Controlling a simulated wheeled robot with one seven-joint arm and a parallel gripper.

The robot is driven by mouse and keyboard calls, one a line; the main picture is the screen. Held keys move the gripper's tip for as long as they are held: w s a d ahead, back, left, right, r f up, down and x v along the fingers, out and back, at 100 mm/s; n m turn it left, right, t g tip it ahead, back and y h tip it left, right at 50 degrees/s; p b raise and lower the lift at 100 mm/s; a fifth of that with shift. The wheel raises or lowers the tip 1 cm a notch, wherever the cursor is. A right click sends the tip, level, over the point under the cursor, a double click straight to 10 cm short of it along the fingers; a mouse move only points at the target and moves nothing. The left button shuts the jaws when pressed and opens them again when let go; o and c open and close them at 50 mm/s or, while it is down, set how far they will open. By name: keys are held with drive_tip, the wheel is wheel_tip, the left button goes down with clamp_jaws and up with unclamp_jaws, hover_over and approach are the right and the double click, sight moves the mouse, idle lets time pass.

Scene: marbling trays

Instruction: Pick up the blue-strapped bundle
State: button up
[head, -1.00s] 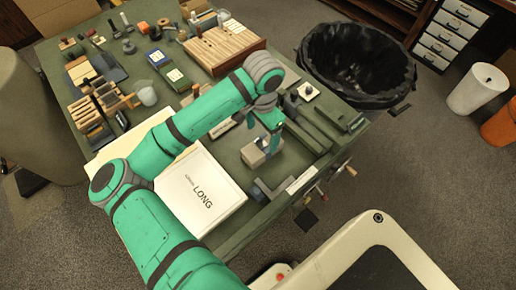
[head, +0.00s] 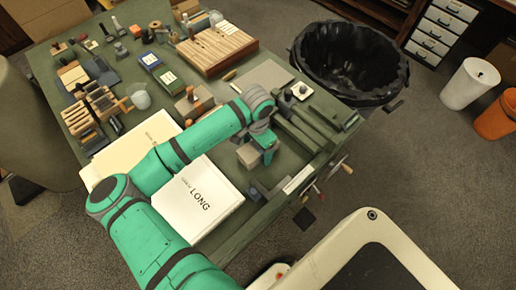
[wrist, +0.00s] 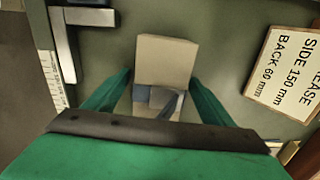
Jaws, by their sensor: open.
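The bundle (wrist: 166,58) is a beige block in the wrist view, with a blue-grey band (wrist: 143,96) across its near part. In the head view the bundle (head: 249,157) sits on the green bench, partly hidden by my gripper (head: 268,150). In the wrist view my gripper (wrist: 160,82) is open, with one green finger on each side of the bundle's near end. I cannot tell whether either finger touches it.
A white "LONG" board (head: 196,200) lies left of the bundle. A metal square (wrist: 63,42) and a lettered sign (wrist: 287,72) flank it in the wrist view. Dark rails (head: 304,125) lie to the right, and a black-lined bin (head: 350,60) stands beyond the bench.

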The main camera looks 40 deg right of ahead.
drive_tip(key=shift+c, duration=0.4)
drive_tip(key=c, duration=1.3)
